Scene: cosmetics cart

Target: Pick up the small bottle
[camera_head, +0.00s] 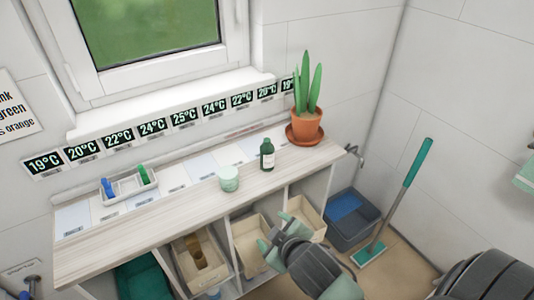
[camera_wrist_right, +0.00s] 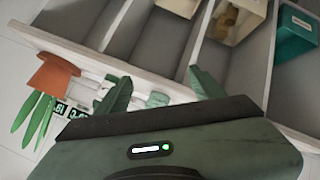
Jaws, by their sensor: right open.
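The small bottle (camera_head: 267,155) is dark green with a pale label. It stands upright on the wooden cart top (camera_head: 130,238), left of the potted plant. My right gripper (camera_head: 275,232) is open and empty, in front of the cart at the open compartments, lower in the picture than the bottle and apart from it. In the right wrist view the two green fingers of the right gripper (camera_wrist_right: 162,85) are spread. I cannot clearly make out the bottle there; the left finger may hide it. My left gripper is not in view.
A pale green jar (camera_head: 228,178) stands left of the bottle. The potted plant (camera_head: 306,125) is at the right end, and a white tray (camera_head: 130,190) with blue and green items at the left. Bins (camera_head: 252,240) fill the compartments below. A grey-blue bucket (camera_head: 352,215) and squeegee (camera_head: 405,195) are to the right.

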